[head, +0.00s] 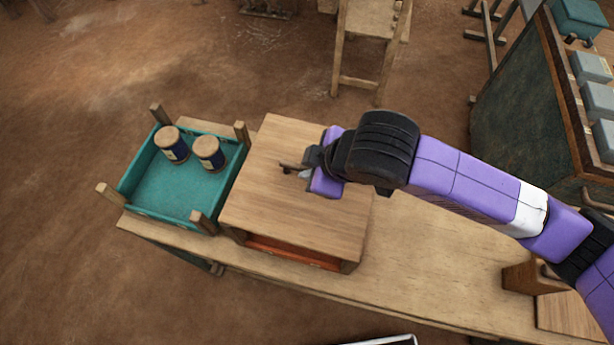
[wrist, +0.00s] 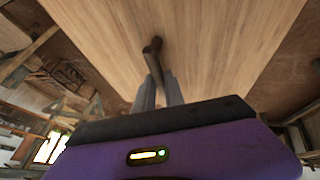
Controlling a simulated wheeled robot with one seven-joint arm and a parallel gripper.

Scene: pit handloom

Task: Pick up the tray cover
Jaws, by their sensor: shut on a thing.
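The tray cover (head: 290,170) is a flat light wooden board lying over an orange-red tray (head: 290,252) on the bench. A small dark handle (head: 287,167) stands near the middle of its top. My gripper (head: 303,173) is over the cover, with its fingers shut on that handle. In the wrist view the fingertips (wrist: 158,82) close around the lower end of the dark handle (wrist: 152,48), and the cover's wood grain (wrist: 215,40) fills the area beyond. The cover looks level; whether it is clear of the tray I cannot tell.
A teal tray (head: 165,200) with corner posts and two jars (head: 208,152) stands left of the cover. A wooden stool (head: 370,25) stands behind. A dark green cabinet (head: 525,100) with grey blocks is at the right.

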